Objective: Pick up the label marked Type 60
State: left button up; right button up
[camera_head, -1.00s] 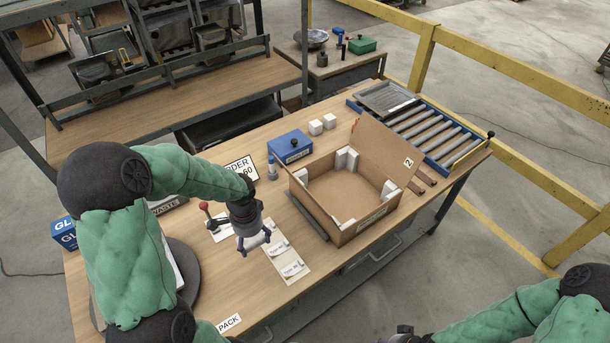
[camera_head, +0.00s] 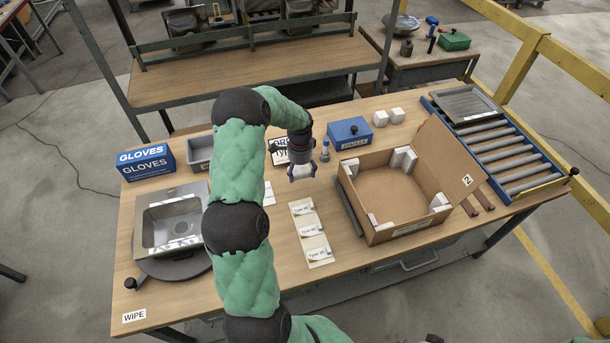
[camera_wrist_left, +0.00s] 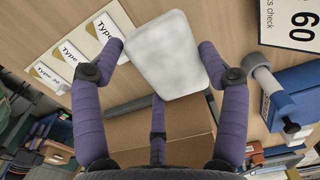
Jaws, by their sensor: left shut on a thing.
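Three white labels with tan marks lie in a row on a pale strip: a far label (camera_head: 301,208), a middle label (camera_head: 310,230) and a near label (camera_head: 317,253). In the left wrist view the outer one (camera_wrist_left: 50,75) seems to read Type 30. The numbers on the middle one (camera_wrist_left: 72,58) and the closest one (camera_wrist_left: 100,32) are cut off or covered. My left gripper (camera_head: 301,174) is shut on a white rounded pad (camera_wrist_left: 166,52) and holds it above the table, beyond the label row. My right gripper is not seen.
An open cardboard box (camera_head: 385,232) with white corner pads stands right of the labels. A blue box (camera_head: 350,134), two white blocks (camera_head: 388,117) and an order sign (camera_head: 279,150) are behind. Bare wood lies in front of the labels.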

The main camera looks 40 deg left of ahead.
pick_arm(q)
jog(key=b, duration=0.1)
send_over(303, 181)
notch_tip(303, 181, down, 6)
jog(key=shift+f, duration=0.1)
jog(key=shift+w+a+f+b, duration=0.1)
jog(key=shift+f+b, duration=0.2)
jog(key=shift+f, duration=1.2)
jog(key=shift+f, duration=0.1)
jog(key=o, duration=1)
jog(key=shift+o, duration=0.2)
